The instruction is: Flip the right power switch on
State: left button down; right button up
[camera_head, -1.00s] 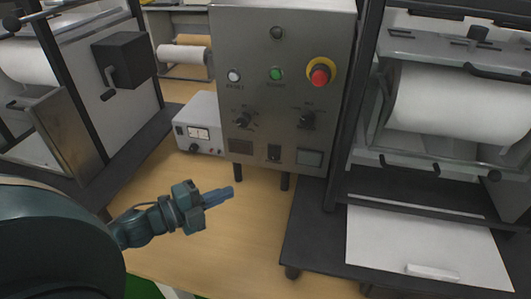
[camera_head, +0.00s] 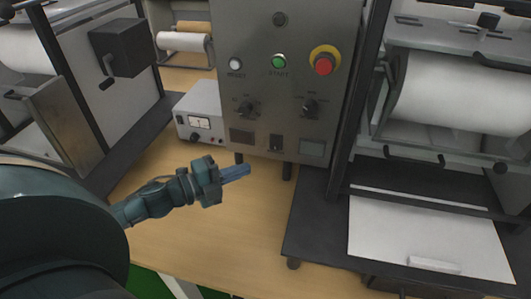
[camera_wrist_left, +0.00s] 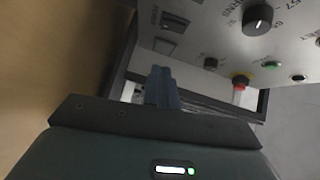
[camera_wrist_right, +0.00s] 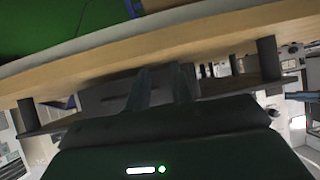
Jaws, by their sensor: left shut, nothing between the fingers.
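The grey control panel (camera_head: 290,95) stands upright at the back of the table.
A red emergency button (camera_head: 323,65) and green start button (camera_head: 278,62) sit higher on the panel. A small white meter box (camera_head: 200,112) stands left of it. Machines with white rolls (camera_head: 460,98) flank it. The wooden table (camera_head: 190,235) in front is clear.

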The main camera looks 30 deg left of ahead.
aim_at(278, 149)
pick_arm(q)
jog(key=shift+w+d+f+p, duration=0.2)
jog(key=shift+w+d, duration=0.15)
jog(key=shift+w, duration=1.2)
jog(key=shift+w+d+f+p, duration=0.15)
jog(key=shift+w+d, duration=0.25)
jog(key=shift+w, duration=1.1)
jog(key=shift+w+d+f+p, duration=0.2)
jog(key=shift+w+d, duration=0.15)
jog(key=shift+w, duration=1.2)
pick_arm(e)
jog(key=shift+s+d+f, duration=0.1)
jog(key=shift+s+d, duration=0.05)
jog(key=shift+d, duration=0.15)
pick_arm(q)
jog(key=shift+w+f+b, duration=0.2)
jog(key=shift+f+b, duration=0.25)
jog(key=shift+b, duration=0.75)
jog(key=shift+r+p, duration=0.4)
jog(key=shift+p, duration=0.1)
pick_arm(e)
jog(key=shift+a, duration=0.4)
